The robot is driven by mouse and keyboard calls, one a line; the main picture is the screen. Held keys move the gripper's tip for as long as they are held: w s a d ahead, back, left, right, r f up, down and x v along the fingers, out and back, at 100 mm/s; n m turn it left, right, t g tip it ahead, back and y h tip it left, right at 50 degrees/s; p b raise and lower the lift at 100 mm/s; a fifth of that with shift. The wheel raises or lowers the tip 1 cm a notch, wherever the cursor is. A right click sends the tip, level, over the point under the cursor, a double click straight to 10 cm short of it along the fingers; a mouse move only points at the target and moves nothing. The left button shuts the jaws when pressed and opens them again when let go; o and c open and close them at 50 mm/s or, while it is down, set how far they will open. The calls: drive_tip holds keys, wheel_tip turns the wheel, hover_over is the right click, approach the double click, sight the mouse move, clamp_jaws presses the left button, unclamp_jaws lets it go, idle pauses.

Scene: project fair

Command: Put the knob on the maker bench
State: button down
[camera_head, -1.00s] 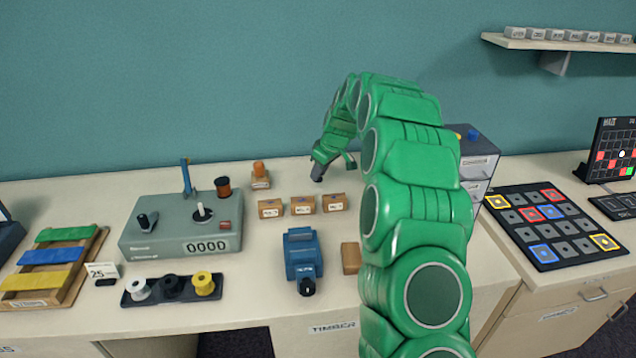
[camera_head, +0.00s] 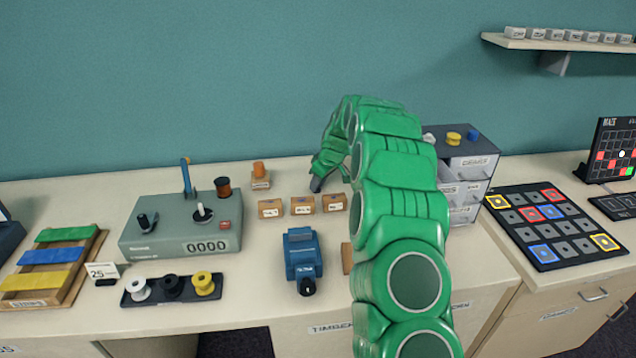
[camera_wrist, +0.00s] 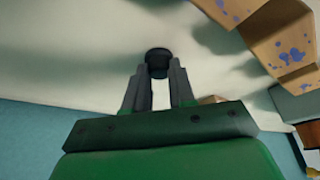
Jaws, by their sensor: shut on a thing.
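My gripper (camera_wrist: 157,76) is shut on a small dark round knob (camera_wrist: 157,57), held at the fingertips in the wrist view. In the head view my gripper (camera_head: 317,184) is low over the back of the pale maker bench (camera_head: 480,262), behind a row of small labelled boxes. The knob cannot be made out in the head view. The bench top also fills much of the wrist view (camera_wrist: 75,55). I cannot tell whether the knob touches it.
Small boxes (camera_head: 303,206) stand just in front of my gripper. A grey counter box (camera_head: 165,245) and an orange-topped item (camera_head: 259,174) are to the left, a blue device (camera_head: 302,256) in front. A drawer unit (camera_head: 470,165) stands right, behind my arm.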

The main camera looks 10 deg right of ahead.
drive_tip(key=shift+f, duration=0.1)
drive_tip(key=c, duration=0.9)
unclamp_jaws()
drive_tip(key=shift+c, duration=0.2)
drive_tip(key=v, duration=1.1)
drive_tip(key=s+a+r+m+g, duration=0.1)
drive_tip(key=s+a+r, duration=0.2)
drive_tip(key=s+r, duration=0.6)
drive_tip(key=s+d+m+g+h, duration=0.1)
drive_tip(key=s+m, duration=0.3)
drive_tip(key=s, duration=2.1)
drive_tip(key=s+f+m+g+h, duration=0.1)
drive_tip(key=s+m+g+h, duration=0.1)
drive_tip(key=s, duration=2.4)
drive_tip(key=shift+s+d+f+m+g, duration=0.2)
drive_tip(key=shift+s+d+m+g, duration=0.25)
drive_tip(key=shift+m, duration=0.45)
